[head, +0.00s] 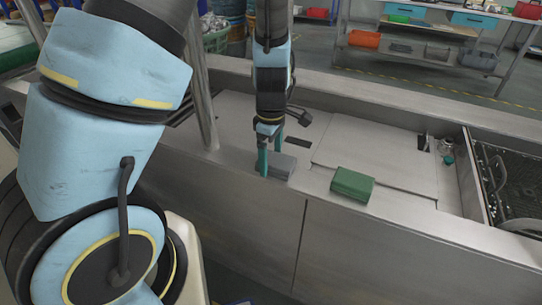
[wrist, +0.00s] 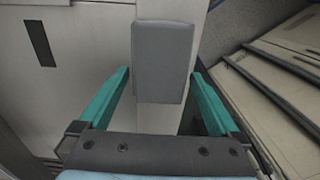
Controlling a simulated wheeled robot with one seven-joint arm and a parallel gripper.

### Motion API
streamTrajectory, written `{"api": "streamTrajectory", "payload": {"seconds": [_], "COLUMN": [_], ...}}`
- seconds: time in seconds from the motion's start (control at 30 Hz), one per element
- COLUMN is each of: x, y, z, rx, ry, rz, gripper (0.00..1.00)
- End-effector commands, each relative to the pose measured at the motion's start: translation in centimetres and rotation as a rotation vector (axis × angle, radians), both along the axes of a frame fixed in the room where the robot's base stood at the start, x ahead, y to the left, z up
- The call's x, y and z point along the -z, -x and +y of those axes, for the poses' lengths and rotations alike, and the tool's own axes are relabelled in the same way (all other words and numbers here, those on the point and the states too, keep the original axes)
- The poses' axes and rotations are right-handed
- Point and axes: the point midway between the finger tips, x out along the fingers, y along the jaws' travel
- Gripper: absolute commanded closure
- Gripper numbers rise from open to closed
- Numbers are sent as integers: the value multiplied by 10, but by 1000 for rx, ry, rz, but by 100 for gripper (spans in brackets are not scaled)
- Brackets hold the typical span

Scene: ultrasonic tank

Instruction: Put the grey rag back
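The grey rag (head: 284,167) is a folded, block-shaped grey pad on the front metal ledge of the tank. In the wrist view the rag (wrist: 164,55) lies upright in the picture, centred between the teal fingers. My gripper (head: 269,158) points down at the rag. It also shows in the wrist view (wrist: 160,75), open, with a visible gap between each finger and the rag. One finger covers part of the rag in the head view. I cannot tell how far the fingertips are above the ledge.
A green folded block (head: 352,186) lies on the ledge to the right of the rag. Flat metal covers (head: 375,155) lie behind it. An open dark basin (head: 520,180) is at the far right. A metal post (head: 203,90) stands left of my gripper. Shelving (head: 430,45) is at the back.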

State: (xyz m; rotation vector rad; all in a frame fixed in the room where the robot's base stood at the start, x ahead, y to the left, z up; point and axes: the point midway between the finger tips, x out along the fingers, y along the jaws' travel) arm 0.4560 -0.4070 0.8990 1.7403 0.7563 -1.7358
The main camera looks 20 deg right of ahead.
Motion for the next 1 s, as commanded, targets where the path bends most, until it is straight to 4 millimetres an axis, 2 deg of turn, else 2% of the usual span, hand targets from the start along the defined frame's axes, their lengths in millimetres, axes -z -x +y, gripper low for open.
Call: {"api": "streamTrajectory", "payload": {"seconds": [0.23,0.37,0.8,1.0], "x": [-1,-11,-95,-116], "y": [0,-1,0,0], "z": [0,-1,-1,-1], "rx": [0,2,1,1], "ry": [1,2,3,1], "rz": [-1,-2,-4,-1], "gripper": [0,0,0,0]}}
